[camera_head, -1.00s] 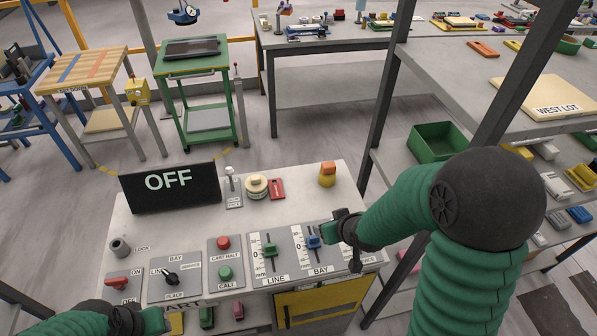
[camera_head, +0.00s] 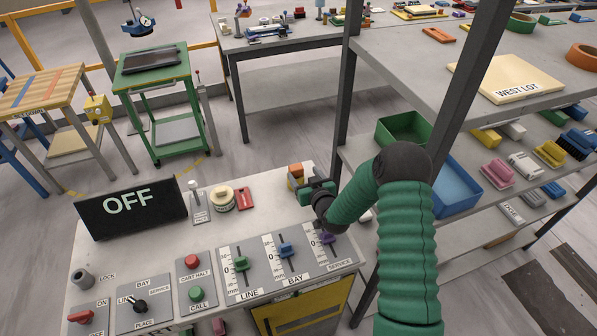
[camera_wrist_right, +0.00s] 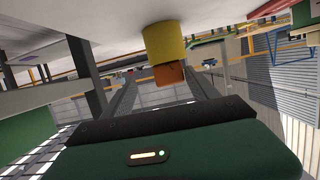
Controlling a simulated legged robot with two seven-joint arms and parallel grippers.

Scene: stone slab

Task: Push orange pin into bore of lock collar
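The orange pin (camera_head: 296,170) has a block-shaped orange head above a yellow part and stands at the back right of the console. In the right wrist view, its orange head (camera_wrist_right: 169,75) and yellow part (camera_wrist_right: 164,42) appear upside down near the fingertips. My right gripper (camera_head: 305,187) is beside the pin and hides its lower part in the head view. Its fingers (camera_wrist_right: 160,88) are apart, and I see no contact with the pin. The grey lock collar (camera_head: 82,279), marked LOCK, stands at the console's left with a dark bore on top. My left gripper is out of view.
The console (camera_head: 240,215) carries an OFF sign (camera_head: 130,207), a cream round knob (camera_head: 221,199), a red block (camera_head: 247,199), buttons, a rotary switch and three sliders.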

